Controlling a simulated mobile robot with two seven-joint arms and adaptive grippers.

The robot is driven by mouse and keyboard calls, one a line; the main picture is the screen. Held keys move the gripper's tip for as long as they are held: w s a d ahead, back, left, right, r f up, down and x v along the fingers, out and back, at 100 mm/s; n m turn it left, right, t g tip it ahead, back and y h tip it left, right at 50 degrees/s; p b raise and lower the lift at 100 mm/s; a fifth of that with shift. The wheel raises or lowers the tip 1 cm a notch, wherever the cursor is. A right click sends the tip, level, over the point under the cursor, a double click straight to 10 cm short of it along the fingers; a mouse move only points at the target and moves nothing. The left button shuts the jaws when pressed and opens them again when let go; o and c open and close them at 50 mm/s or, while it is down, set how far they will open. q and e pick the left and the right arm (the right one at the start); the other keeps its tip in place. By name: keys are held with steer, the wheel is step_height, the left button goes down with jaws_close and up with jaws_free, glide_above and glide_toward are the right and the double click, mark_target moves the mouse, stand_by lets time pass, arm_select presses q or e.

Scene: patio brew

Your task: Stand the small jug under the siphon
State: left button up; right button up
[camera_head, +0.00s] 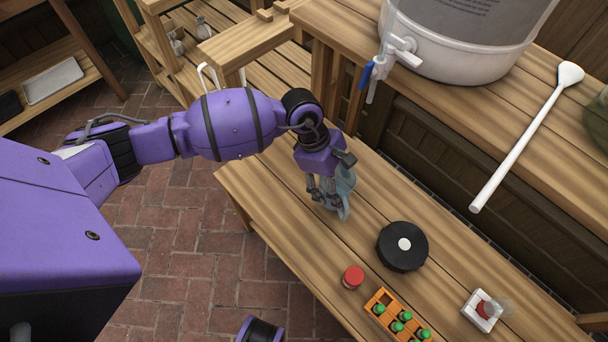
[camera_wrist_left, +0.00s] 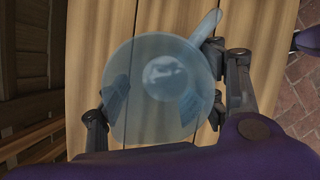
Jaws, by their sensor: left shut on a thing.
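The small jug (camera_head: 346,186) is translucent pale blue. My left gripper (camera_head: 326,196) is shut on it over the left part of the lower bench. In the left wrist view the jug (camera_wrist_left: 160,120) is seen from above, its round mouth between the two fingers (camera_wrist_left: 165,95) and its handle or spout at the upper right. It looks empty. I cannot tell whether its base touches the bench. A white tap with a blue part and a downward tube (camera_head: 371,85), seemingly the siphon, is on the white bucket (camera_head: 440,62), above and right of the jug. My right gripper is out of view.
The lower bench (camera_head: 300,240) also holds a black disc (camera_head: 402,247), a red cap (camera_head: 353,277), an orange rack of green-capped vials (camera_head: 380,302) and a small white tray (camera_head: 478,318). A white paddle (camera_head: 520,145) lies on the upper shelf. Bench space around the jug is clear.

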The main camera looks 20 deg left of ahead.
mark_target(348, 177)
arm_select(q)
steer(key=w, duration=0.1)
steer(key=w+d+b, duration=0.1)
steer(key=w, duration=0.1)
steer(key=shift+w+d, duration=0.2)
steer(key=shift+d, duration=0.05)
steer(key=shift+w+d+b, duration=0.15)
steer(key=shift+w+b, duration=0.25)
steer(key=shift+b, duration=0.05)
steer(key=shift+w, duration=0.15)
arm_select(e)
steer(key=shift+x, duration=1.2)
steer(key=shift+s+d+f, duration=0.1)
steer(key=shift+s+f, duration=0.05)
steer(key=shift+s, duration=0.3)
arm_select(q)
steer(key=shift+f, duration=0.3)
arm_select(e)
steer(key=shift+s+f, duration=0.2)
arm_select(q)
steer(key=o, duration=1.2)
steer(key=shift+o, duration=0.4)
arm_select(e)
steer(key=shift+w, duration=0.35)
